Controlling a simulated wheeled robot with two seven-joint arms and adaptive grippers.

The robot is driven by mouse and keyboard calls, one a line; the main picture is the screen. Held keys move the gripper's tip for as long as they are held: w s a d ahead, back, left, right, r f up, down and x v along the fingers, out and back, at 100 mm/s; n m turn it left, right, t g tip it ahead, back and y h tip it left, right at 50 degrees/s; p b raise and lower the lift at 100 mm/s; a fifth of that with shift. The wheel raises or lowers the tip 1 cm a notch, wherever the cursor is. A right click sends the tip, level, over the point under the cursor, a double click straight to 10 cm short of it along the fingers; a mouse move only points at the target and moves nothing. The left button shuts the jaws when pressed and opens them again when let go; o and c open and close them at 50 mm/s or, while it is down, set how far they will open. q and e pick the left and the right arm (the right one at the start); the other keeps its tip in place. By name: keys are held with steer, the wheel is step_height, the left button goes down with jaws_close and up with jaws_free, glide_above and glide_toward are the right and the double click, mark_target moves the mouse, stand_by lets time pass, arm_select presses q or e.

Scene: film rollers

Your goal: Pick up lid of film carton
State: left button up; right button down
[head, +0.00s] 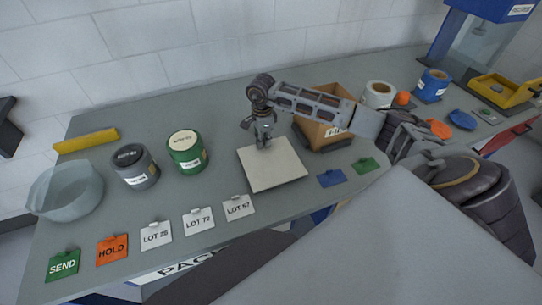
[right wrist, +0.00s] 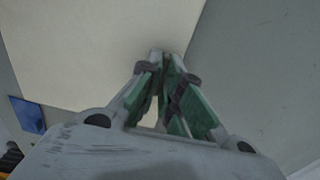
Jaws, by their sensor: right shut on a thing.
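The cream square lid (head: 278,174) lies flat near the middle of the bench; I cannot tell whether it touches the bench or is slightly above it. My right gripper (head: 263,143) points down at the lid's far part and is shut on it. In the right wrist view the closed fingertips (right wrist: 168,58) meet the lid (right wrist: 95,45) close to its edge; the gripped spot is hidden by the fingers. The open brown film carton (head: 325,132) stands just behind and right of the lid, partly covered by my right arm. My left gripper is not in view.
Green (head: 187,152) and grey (head: 135,167) cans and a clear bowl (head: 66,192) stand on the left. Lot cards (head: 198,221) line the front edge. A blue card (head: 331,178) lies right of the lid.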

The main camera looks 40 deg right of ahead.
step_height(320, 180, up, 10)
stand_by(0.9)
